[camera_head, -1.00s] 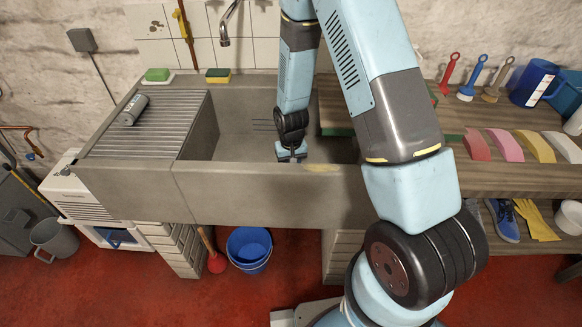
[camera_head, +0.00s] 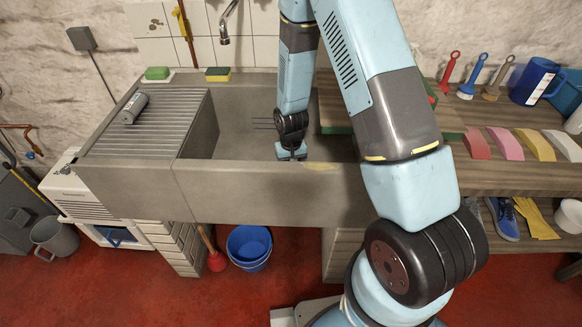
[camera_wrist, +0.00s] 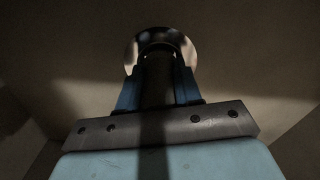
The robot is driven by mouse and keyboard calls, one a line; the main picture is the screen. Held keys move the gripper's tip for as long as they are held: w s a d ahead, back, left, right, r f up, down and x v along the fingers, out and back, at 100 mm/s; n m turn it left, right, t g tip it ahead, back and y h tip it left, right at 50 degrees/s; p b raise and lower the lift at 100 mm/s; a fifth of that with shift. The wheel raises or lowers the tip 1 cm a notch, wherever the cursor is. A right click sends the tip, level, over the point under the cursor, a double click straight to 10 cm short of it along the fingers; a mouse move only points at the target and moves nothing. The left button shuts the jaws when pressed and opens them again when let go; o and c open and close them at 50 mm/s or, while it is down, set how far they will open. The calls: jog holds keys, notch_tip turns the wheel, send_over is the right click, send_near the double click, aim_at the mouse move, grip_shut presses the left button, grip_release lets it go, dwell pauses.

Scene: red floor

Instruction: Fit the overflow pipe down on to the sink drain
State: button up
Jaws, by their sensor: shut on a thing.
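The stone sink (camera_head: 250,180) has a deep basin, and my arm reaches down into it. In the head view my gripper (camera_head: 291,158) is low behind the basin's front wall, which hides its fingertips. In the wrist view its blue fingers (camera_wrist: 158,90) are shut on a dark upright pipe (camera_wrist: 158,70), the overflow pipe. A shiny round metal ring (camera_wrist: 132,50), which looks like the sink drain, shows around and beyond the pipe's far end. The pipe appears lined up with the ring, but I cannot tell whether it is seated in it.
A grey cylinder (camera_head: 133,107) lies on the ribbed drainboard (camera_head: 150,138) at the left. A tap (camera_head: 225,25) hangs over the back. A green-edged board (camera_head: 338,128) lies at the basin's right. The basin's left part is clear.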

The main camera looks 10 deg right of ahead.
jog(key=shift+f, duration=0.5)
dwell(0.6)
jog(key=o, duration=1.1)
jog(key=shift+r, duration=0.15)
jog(key=shift+r, duration=10.9)
